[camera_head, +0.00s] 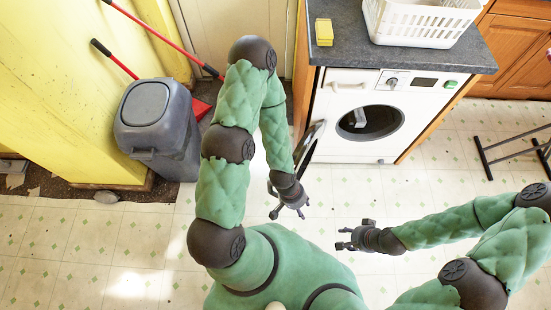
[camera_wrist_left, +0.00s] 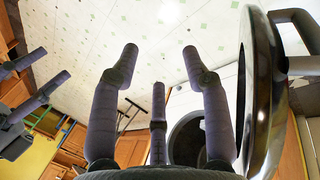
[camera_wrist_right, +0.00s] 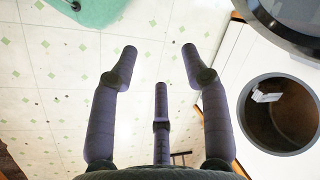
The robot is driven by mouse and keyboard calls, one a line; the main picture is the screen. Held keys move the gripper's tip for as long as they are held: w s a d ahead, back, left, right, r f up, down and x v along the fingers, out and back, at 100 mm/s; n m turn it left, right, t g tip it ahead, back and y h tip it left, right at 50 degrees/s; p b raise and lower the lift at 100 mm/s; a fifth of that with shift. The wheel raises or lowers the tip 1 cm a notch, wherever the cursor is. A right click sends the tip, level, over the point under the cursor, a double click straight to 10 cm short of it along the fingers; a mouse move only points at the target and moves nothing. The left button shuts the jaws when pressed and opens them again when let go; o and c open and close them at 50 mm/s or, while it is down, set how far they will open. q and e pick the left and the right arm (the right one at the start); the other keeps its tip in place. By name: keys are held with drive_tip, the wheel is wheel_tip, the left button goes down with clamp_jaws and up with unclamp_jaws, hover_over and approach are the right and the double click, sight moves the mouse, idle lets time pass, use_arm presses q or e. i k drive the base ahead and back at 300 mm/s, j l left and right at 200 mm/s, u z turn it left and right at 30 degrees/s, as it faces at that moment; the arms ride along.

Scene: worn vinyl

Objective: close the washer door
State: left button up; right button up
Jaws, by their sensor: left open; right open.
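The white washer (camera_head: 349,134) stands under the dark counter, its round drum opening (camera_head: 370,122) uncovered. Its round door (camera_head: 311,142) stands open, swung out to the left side of the opening. My left gripper (camera_head: 289,213) is open and empty, just in front of and below the door. In the left wrist view the door (camera_wrist_left: 262,95) is close at the right, beside the fingers and apart from them. My right gripper (camera_head: 344,236) is open and empty over the floor in front of the washer. The right wrist view shows the drum opening (camera_wrist_right: 279,113) at the right.
A white basket (camera_head: 420,28) and a yellow sponge (camera_head: 324,32) lie on the counter (camera_head: 345,45). A grey bin (camera_head: 158,125) stands left of my left arm, near red-handled tools. A dark metal stand (camera_head: 515,150) is at the right. The floor before the washer is clear.

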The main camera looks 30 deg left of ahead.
sight(304, 153)
drive_tip(key=j+z, duration=0.1)
drive_tip(key=j, duration=0.3)
drive_tip(key=k+j+z, duration=0.1)
drive_tip(key=j, duration=0.25)
drive_tip(key=k+j, duration=0.15)
drive_tip(key=j, duration=0.2)
drive_tip(key=k+j+z, duration=0.15)
drive_tip(key=j, duration=0.25)
drive_tip(key=k+j+z, duration=0.1)
drive_tip(key=j, duration=0.25)
